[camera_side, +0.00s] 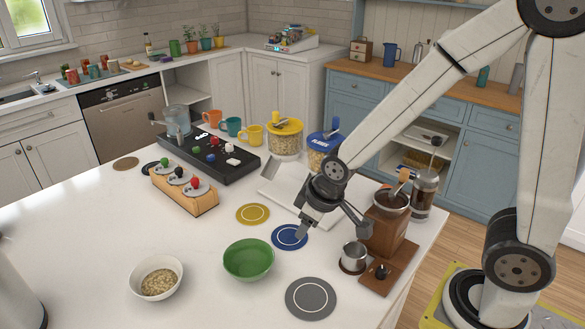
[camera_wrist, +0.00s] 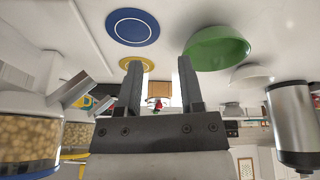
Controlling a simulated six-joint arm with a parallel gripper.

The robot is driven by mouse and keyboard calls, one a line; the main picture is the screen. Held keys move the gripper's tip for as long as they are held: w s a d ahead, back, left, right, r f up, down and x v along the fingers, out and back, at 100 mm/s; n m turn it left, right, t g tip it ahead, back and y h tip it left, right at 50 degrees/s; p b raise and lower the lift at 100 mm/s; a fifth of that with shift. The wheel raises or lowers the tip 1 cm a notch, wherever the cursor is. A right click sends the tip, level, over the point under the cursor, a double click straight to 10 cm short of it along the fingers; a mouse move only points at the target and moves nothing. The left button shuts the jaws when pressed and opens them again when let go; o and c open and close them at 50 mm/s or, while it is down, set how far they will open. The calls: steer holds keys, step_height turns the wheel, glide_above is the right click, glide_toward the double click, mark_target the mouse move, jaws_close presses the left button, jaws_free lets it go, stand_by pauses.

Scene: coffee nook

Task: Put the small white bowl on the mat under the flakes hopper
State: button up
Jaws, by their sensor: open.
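The small white bowl (camera_side: 156,290) stands upright at the front left of the white counter, with tan grain-like contents; it also shows in the wrist view (camera_wrist: 250,77). The flakes hopper (camera_side: 322,148) has a blue lid and label and stands at the back, partly hidden by my arm. A round blue mat (camera_side: 290,237) lies bare on the counter in front of it; it shows in the wrist view (camera_wrist: 132,27). My gripper (camera_side: 334,231) is open and empty above the counter, right of the blue mat and well away from the white bowl. Its fingers show in the wrist view (camera_wrist: 160,66).
A green bowl (camera_side: 248,261) stands between the white bowl and the blue mat. A grey mat (camera_side: 311,299) and a yellow mat (camera_side: 253,214) lie bare. A steel cup (camera_side: 354,256) and wooden grinder (camera_side: 386,235) stand close right of my gripper. A wooden holder (camera_side: 184,196) stands left.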

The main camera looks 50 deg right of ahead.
steer(key=s+d+m+g, duration=0.1)
steer(key=s+d+m, duration=0.1)
steer(key=s, duration=0.3)
steer(key=shift+s+d+f+m, duration=0.2)
steer(key=shift+s+d+m, duration=0.1)
steer(key=shift+d, duration=0.6)
steer(key=shift+o, duration=0.2)
steer(key=shift+s+d+g, duration=0.1)
steer(key=shift+s+g, duration=0.15)
steer(key=shift+g, duration=0.05)
steer(key=shift+w, duration=0.1)
